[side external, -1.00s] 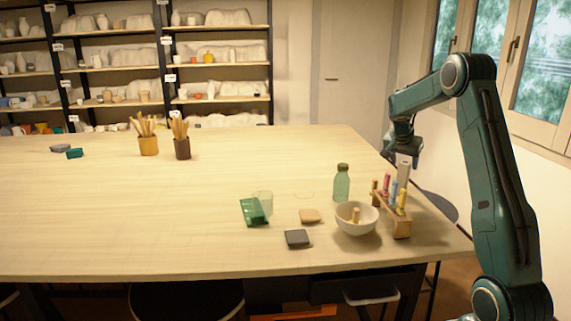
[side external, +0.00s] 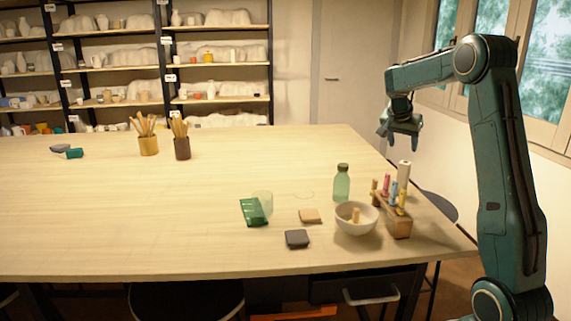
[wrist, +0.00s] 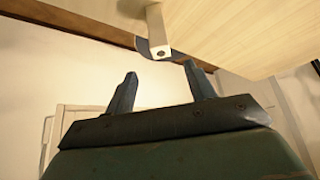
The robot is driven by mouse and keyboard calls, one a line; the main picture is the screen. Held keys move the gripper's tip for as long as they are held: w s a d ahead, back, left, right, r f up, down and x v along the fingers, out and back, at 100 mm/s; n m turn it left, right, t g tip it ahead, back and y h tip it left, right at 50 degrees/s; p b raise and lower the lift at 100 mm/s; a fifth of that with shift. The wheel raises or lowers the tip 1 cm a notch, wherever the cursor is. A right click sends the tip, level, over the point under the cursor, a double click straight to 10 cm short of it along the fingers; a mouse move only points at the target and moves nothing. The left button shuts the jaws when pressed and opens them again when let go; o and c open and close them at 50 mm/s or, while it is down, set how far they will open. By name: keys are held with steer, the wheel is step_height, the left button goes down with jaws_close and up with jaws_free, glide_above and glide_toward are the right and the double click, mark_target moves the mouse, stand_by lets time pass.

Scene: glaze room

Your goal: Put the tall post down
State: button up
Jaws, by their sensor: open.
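The tall post (side external: 404,172) is pale and stands upright near the table's right edge, behind the rack of coloured tubes. Its base is hidden in the side view. In the wrist view the tall post (wrist: 155,28) shows beyond the fingertips, with a small dark spot near one end. My gripper (side external: 400,142) is open and empty, above the post and apart from it. Its two spread fingers also show in the wrist view, with my gripper (wrist: 160,70) holding nothing between them.
A wooden rack (side external: 397,225) with coloured tubes, a white bowl (side external: 355,226) and a green bottle (side external: 342,184) stand close to the post. A green packet (side external: 251,212), a tan block (side external: 310,216) and a dark block (side external: 297,239) lie further left. The table's middle is clear.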

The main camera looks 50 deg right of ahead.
stand_by(0.3)
steer(key=a+r+n+t+y, duration=0.1)
steer(key=a+r+n+t, duration=0.2)
steer(key=a, duration=0.9)
steer(key=a+r+n+t+y, duration=0.1)
steer(key=a+r+n, duration=0.3)
steer(key=a, duration=0.7)
steer(key=s+a+f+n+y, duration=0.2)
steer(key=s+a+n, duration=0.3)
steer(key=a, duration=0.5)
steer(key=s+a+f+n+t+y, duration=0.1)
steer(key=s+a+f+n+y, duration=0.1)
steer(key=s+a+n, duration=0.4)
steer(key=s+a+f, duration=0.1)
steer(key=s+a, duration=0.2)
steer(key=s, duration=0.1)
steer(key=shift+a+f+t, duration=0.3)
steer(key=shift+a, duration=0.05)
